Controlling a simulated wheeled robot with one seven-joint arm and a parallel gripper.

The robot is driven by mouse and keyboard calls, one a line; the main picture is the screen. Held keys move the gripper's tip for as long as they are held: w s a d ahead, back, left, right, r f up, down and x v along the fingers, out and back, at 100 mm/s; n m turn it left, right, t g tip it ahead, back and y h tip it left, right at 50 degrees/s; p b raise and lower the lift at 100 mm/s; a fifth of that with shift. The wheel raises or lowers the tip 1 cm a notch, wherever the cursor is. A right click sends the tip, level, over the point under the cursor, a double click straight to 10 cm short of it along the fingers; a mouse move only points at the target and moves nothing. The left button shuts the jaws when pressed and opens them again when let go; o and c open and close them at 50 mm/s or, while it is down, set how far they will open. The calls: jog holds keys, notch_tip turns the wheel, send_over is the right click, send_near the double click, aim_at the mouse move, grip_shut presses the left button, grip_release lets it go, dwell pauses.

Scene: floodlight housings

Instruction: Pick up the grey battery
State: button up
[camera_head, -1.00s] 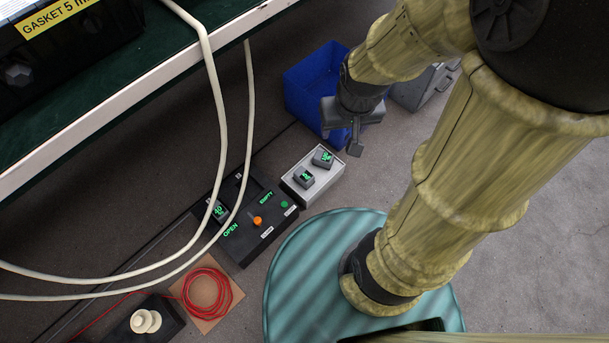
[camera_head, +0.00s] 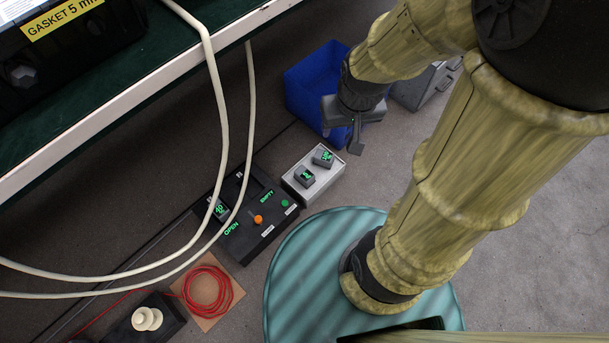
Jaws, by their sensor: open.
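Two small grey batteries with green displays stand in a light grey tray (camera_head: 325,181) on the floor. One grey battery (camera_head: 305,176) is at the tray's left, and another grey battery (camera_head: 323,157) is at its upper right. A third similar block (camera_head: 219,209) sits in the black station (camera_head: 246,245) to the left, partly behind a cable. My gripper (camera_head: 341,143) is open and empty, above and to the right of the tray, in front of a blue bin. It is apart from the batteries.
The blue bin (camera_head: 304,84) stands behind my gripper. A grey metal case (camera_head: 418,92) is right of it. Pale cables (camera_head: 226,120) hang across the left from the shelf (camera_head: 130,95). A red wire coil (camera_head: 206,290) lies on cardboard at lower left. The right floor is clear.

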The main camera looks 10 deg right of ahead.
jog(key=w+p+v, duration=0.2)
jog(key=p+v, duration=0.7)
jog(key=w+r+p+v, duration=0.1)
jog(key=w+p+v, duration=0.1)
jog(key=p+v, duration=0.7)
jog(key=shift+r, duration=0.4)
jog(key=shift+f, duration=0.1)
